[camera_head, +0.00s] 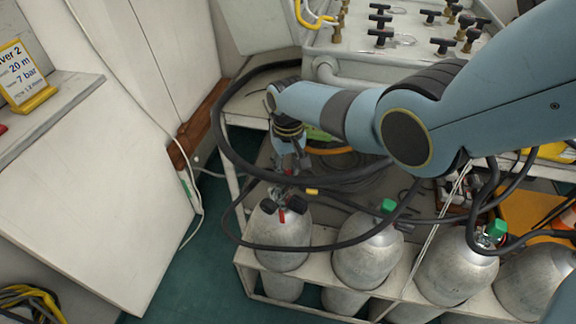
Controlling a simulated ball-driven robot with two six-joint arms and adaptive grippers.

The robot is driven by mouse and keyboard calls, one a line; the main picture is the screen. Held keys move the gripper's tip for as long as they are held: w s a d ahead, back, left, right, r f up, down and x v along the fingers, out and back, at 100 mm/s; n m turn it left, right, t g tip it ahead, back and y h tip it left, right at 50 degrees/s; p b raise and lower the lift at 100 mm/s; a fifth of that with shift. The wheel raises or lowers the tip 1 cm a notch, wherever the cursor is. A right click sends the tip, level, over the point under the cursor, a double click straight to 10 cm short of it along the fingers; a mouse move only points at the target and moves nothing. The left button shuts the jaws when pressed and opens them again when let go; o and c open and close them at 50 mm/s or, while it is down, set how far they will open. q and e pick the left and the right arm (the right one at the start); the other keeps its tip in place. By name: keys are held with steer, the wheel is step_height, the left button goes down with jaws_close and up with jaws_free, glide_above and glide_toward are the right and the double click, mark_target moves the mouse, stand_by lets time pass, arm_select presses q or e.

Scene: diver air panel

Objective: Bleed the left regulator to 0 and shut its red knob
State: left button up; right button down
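The leftmost grey cylinder (281,243) stands in the white rack. Its valve top carries two black knobs, one at the left (268,206) and one at the right (298,204), with a small red part (282,216) between them. Another small red spot shows just above, close under my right gripper (290,168). My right arm comes in from the right, and its gripper points down over this valve top. The fingers are small and dark, so I cannot tell whether they are open or touch anything. No gauge reading is legible. My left gripper is not in view.
More cylinders with green knobs (387,206) (496,229) stand to the right. Black hoses (226,148) loop around the arm and valve. A panel with several black T-handles (380,37) is behind. A white shelf (60,105) with a "20 m, 7 bar" sign (22,75) stands left.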

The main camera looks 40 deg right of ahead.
mark_target(288, 172)
steer(key=n, duration=0.4)
steer(key=shift+n+p, duration=0.3)
steer(key=shift+n, duration=1.9)
steer(key=c, duration=1.2)
jaws_free()
steer(key=shift+r, duration=0.1)
step_height(288, 172, up, 12)
steer(key=shift+f, duration=0.1)
steer(key=shift+f, duration=0.1)
